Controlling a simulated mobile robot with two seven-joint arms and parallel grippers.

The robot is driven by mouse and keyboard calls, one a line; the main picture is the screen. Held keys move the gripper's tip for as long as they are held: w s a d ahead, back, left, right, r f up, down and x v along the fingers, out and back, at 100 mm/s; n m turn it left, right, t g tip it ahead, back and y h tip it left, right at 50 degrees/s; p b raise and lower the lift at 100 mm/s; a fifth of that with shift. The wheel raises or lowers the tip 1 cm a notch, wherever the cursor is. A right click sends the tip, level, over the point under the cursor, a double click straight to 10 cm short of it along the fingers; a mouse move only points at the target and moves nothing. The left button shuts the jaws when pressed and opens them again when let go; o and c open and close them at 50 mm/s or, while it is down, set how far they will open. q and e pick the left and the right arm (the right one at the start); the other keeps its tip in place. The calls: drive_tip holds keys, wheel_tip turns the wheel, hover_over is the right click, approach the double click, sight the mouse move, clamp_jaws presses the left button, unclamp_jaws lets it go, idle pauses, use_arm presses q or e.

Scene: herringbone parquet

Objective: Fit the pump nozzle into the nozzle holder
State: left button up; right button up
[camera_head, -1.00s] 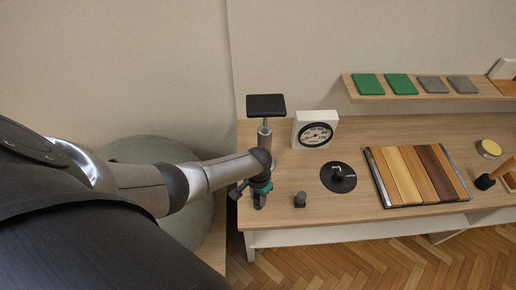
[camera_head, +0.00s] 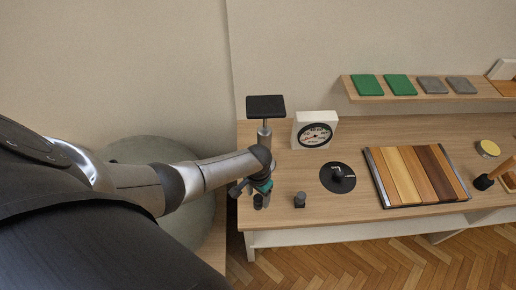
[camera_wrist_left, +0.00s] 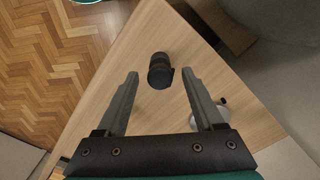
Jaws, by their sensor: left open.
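A dark, stepped cylindrical piece (camera_wrist_left: 160,72) with a small lug stands near the table corner in the left wrist view. It appears to be the nozzle or its holder, perhaps the two together; I cannot tell. My left gripper (camera_head: 262,198) is open. In the left wrist view its fingers lie on either side of the piece, with visible gaps. In the head view the gripper mostly hides that spot. A small dark grey stub (camera_head: 299,200) stands on the table to the right of the gripper; its role is unclear. My right gripper is not in view.
A chrome post with a black plate (camera_head: 266,106) rises behind the gripper. A white gauge (camera_head: 315,130), a black disc (camera_head: 338,178) and a board of wood strips (camera_head: 416,175) stand rightward. The table (camera_head: 290,232) has a front edge close by. A shelf (camera_head: 420,97) hangs behind.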

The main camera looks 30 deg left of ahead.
sight(258, 198)
use_arm(q)
wheel_tip(258, 198, up, 13)
drive_tip(key=p, duration=0.3)
drive_tip(key=shift+r, duration=0.2)
idle(0.3)
